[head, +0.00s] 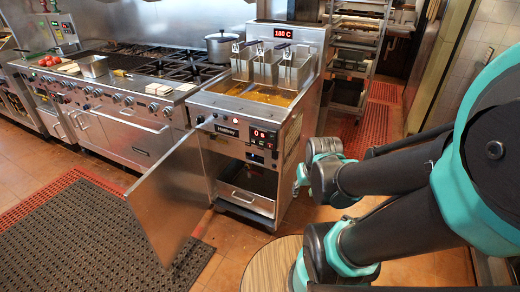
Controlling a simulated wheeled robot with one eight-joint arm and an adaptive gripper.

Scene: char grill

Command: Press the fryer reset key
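The fryer (228,108) stands in the middle, with baskets over oil and a red "180 C" display (283,33) at its back. Its front control panel (262,144) has a lit red display and small buttons. I cannot tell which control is the reset key. My gripper (300,178) is just right of the fryer's front, at the end of my teal and black arm. It is small and mostly hidden by the wrist, so its fingers cannot be made out.
The fryer's lower door (167,198) hangs open toward the front left, showing a drawer (246,199) inside. A range (128,135) with a pot (222,47) stands left. A rack (354,55) is behind. A dark mat (95,240) covers the front-left floor. A round stool-like top (268,268) is in front.

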